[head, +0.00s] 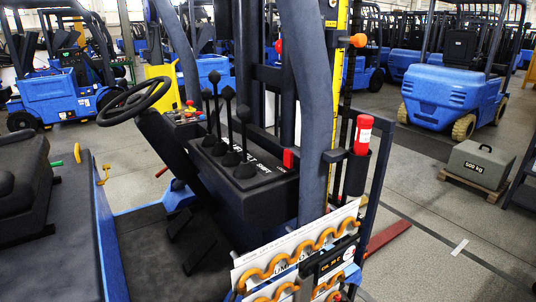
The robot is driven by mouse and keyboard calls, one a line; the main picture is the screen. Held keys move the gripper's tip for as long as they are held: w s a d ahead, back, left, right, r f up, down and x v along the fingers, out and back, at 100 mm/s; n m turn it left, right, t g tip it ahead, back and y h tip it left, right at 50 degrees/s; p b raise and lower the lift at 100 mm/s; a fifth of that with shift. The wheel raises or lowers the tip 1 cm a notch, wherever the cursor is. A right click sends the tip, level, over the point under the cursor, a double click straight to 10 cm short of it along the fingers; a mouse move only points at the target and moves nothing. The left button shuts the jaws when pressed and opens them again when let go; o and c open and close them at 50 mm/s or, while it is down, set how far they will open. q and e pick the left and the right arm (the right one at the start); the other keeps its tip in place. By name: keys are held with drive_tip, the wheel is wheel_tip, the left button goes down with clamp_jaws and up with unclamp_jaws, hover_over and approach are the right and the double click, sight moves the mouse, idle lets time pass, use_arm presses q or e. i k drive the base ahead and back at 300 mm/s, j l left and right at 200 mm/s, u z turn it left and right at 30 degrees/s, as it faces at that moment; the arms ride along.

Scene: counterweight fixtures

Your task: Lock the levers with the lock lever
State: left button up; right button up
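Several black levers (228,92) with dark knobs stand upright in a row on the black console (228,190) of the forklift in front of me. White lettering on the console top is partly readable, including "TILT" and "SHIFT". A small red piece (288,158) sits at the console's right end, by the dark mast post; I cannot tell for sure whether it is the lock lever. Neither of my grippers shows in the head view.
A steering wheel (134,102) is left of the levers, and a dark seat (35,190) is at the left edge. A dark post (314,110) and a red extinguisher (362,135) stand right of the console. A grey 500 kg weight (480,165) sits on a pallet. Open floor lies right.

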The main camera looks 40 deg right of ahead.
sight(287, 154)
drive_tip(key=z, duration=0.9)
drive_tip(key=i+l, duration=0.1)
drive_tip(key=l, duration=0.25)
